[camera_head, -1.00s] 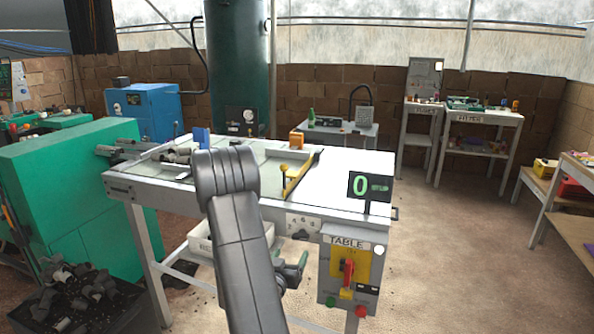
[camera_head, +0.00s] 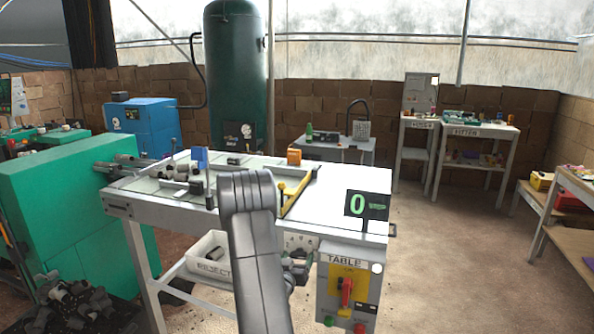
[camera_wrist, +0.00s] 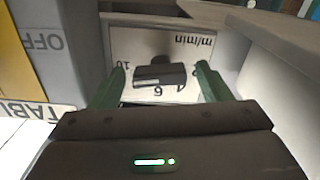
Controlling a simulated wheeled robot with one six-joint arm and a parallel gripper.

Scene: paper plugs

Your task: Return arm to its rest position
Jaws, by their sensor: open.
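My arm rises in the foreground of the head view, in front of the work table (camera_head: 335,202). My gripper (camera_wrist: 160,84) shows in the wrist view with its two green fingers apart. Between and beyond the fingers is a dark knob (camera_wrist: 158,75) on a pale dial plate marked m/min. I cannot tell whether the fingers touch the knob.
A green machine (camera_head: 60,205) stands at the left, with a bin of dark plugs (camera_head: 75,305) below. A REJECT bin (camera_head: 212,268) sits under the table. A display reading 0 (camera_head: 367,205) stands at the table's right corner. Open floor lies to the right.

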